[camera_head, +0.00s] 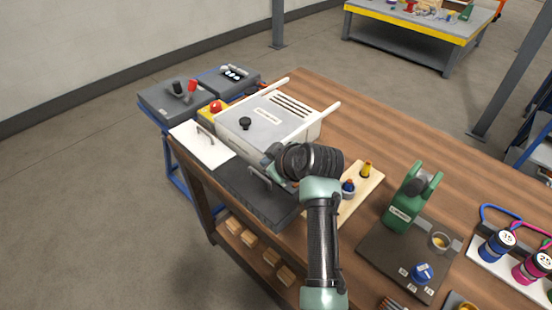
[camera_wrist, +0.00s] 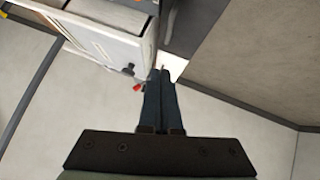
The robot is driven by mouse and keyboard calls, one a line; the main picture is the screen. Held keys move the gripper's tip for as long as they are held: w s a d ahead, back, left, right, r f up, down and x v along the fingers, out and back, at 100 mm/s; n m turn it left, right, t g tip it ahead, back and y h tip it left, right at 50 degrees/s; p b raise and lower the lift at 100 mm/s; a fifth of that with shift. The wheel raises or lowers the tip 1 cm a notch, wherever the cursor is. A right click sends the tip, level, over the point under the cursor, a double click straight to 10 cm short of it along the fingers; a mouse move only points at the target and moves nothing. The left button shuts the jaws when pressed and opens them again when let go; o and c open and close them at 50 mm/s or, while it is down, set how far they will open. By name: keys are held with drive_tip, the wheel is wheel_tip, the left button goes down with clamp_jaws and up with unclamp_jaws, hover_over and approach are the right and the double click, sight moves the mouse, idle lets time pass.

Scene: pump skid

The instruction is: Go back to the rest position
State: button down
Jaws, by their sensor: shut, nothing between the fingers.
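My gripper shows in the wrist view (camera_wrist: 163,100) with its two dark fingers side by side, shut and empty. In the head view its fingers are hidden behind my own dark and pale green arm. The arm reaches over the front of the wooden bench (camera_head: 366,133), close to the right end of a dark grey panel with a handle (camera_head: 262,196). A grey-white box with a black knob (camera_head: 268,125) stands just beyond it.
A wooden board (camera_head: 358,196) with small bottles lies right of my arm. A green pump (camera_head: 405,198) stands on a dark plate (camera_head: 387,251). Blue (camera_head: 494,247) and magenta (camera_head: 531,267) cylinders stand further right. A white panel (camera_head: 201,145) lies left. Bench wood behind is clear.

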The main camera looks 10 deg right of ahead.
drive_tip(key=shift+v, duration=2.1)
drive_tip(key=a+r+m+t+h+p, duration=0.15)
drive_tip(key=r+t, duration=0.35)
drive_tip(key=r, duration=0.9)
drive_tip(key=a+r+m+t, duration=0.2)
drive_tip(key=a+r+t, duration=0.15)
drive_tip(key=r, duration=1.05)
drive_tip(key=s+a+r+m+t+h, duration=0.1)
drive_tip(key=s+r+t, duration=0.4)
drive_tip(key=s+r, duration=0.5)
drive_tip(key=s+a+r+m+t, duration=0.1)
drive_tip(key=s+r+m+t, duration=0.3)
drive_tip(key=s+r, duration=0.6)
wheel_tip(320, 180, up, 3)
drive_tip(key=shift+s+a+t+h+p, duration=0.3)
drive_tip(key=shift+s+t+h+p, duration=0.05)
drive_tip(key=shift+t, duration=0.1)
